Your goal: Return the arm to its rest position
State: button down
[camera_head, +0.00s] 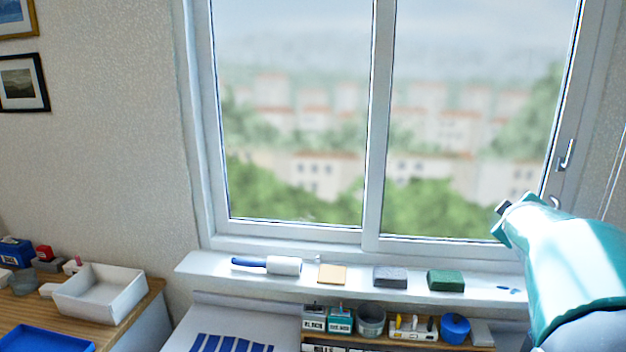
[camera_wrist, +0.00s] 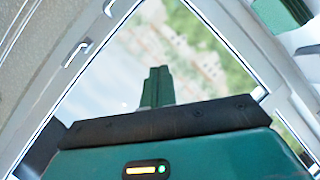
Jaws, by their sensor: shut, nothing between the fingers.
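My gripper (camera_wrist: 157,72) shows in the wrist view as two green fingers side by side, closed together with nothing between them. It points toward the window, and the blurred outdoor view lies behind the fingertips. In the head view my teal and white arm reaches up from the lower right, in front of the right side of the window (camera_head: 380,130). I cannot make out the fingers in the head view. No object is held.
A white sill (camera_head: 350,280) holds a roller, a tan block, a grey block and a green block (camera_head: 445,281). Below it is a shelf with small containers. A wooden table at left carries a white tray (camera_head: 70,303). A window handle (camera_wrist: 75,52) is near my gripper's view.

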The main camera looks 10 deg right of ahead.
jog(key=s+a+f+m+g+y, duration=0.1)
jog(key=s+a+f+y, duration=0.15)
jog(key=a, duration=0.65)
jog(key=s+a+f+m+y, duration=0.1)
jog(key=s+a+f+y, duration=0.2)
jog(key=a, duration=0.6)
jog(key=s+a+f+m+g+y, duration=0.15)
jog(key=s+a, duration=0.25)
jog(key=a, duration=0.4)
jog(key=s+a+f+g, duration=0.1)
jog(key=s+a+f, duration=0.2)
jog(key=s+a, duration=0.3)
jog(key=s+a+f+g+y, duration=0.1)
jog(key=s+a+f, duration=0.1)
jog(key=s+a, duration=0.4)
jog(key=s, duration=0.2)
jog(key=shift+s+a+f+m+g+y, duration=0.3)
jog(key=shift+s+a+f+m+g, duration=0.05)
jog(key=shift+s+f, duration=0.05)
